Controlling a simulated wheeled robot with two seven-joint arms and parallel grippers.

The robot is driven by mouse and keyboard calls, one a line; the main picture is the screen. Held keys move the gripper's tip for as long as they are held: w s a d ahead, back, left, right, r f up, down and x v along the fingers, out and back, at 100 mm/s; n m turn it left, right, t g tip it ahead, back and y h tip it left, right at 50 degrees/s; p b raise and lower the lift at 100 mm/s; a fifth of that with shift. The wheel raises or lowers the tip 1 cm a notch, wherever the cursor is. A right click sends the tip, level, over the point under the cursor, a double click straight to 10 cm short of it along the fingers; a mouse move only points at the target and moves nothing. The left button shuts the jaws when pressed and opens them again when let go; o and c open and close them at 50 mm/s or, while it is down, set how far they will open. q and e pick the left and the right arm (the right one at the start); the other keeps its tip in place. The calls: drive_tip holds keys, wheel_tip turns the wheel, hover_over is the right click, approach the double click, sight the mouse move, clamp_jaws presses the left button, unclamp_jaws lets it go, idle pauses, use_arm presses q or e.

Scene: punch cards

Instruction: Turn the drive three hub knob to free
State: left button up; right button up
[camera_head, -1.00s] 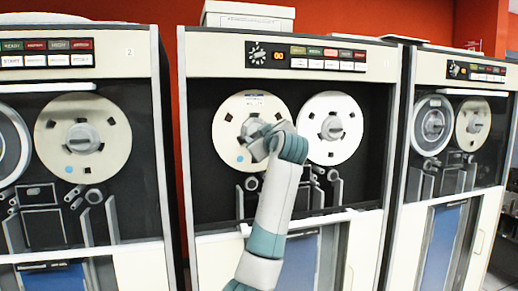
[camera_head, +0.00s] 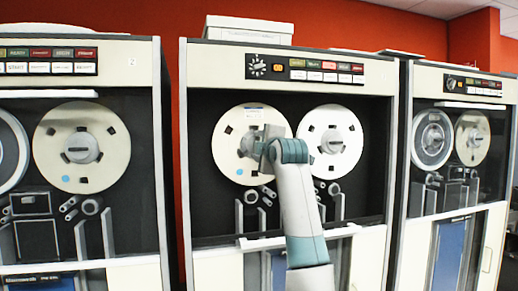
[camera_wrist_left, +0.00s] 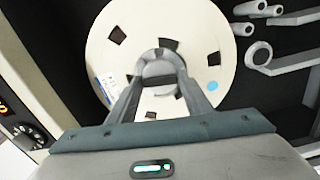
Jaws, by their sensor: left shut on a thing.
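The middle tape drive (camera_head: 290,220) stands right of a drive marked 2. Its left cream reel (camera_head: 229,151) has a grey hub knob at the centre, largely hidden by my wrist in the head view. The knob (camera_wrist_left: 157,70) shows clearly in the left wrist view. My left gripper (camera_head: 262,143) is at this hub, and in the left wrist view its two fingers (camera_wrist_left: 160,72) are shut on opposite sides of the knob. My right gripper is in neither view.
A second white reel (camera_head: 346,128) sits just right of my wrist on the same drive. Tape rollers (camera_wrist_left: 258,54) and guides lie below the reels. A switch panel (camera_head: 327,71) with a dial runs above. Other drives (camera_head: 132,263) stand on both sides.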

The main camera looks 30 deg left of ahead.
use_arm(q)
drive_tip(key=shift+f+n, duration=0.1)
drive_tip(key=shift+n, duration=0.7)
drive_tip(key=o, duration=1)
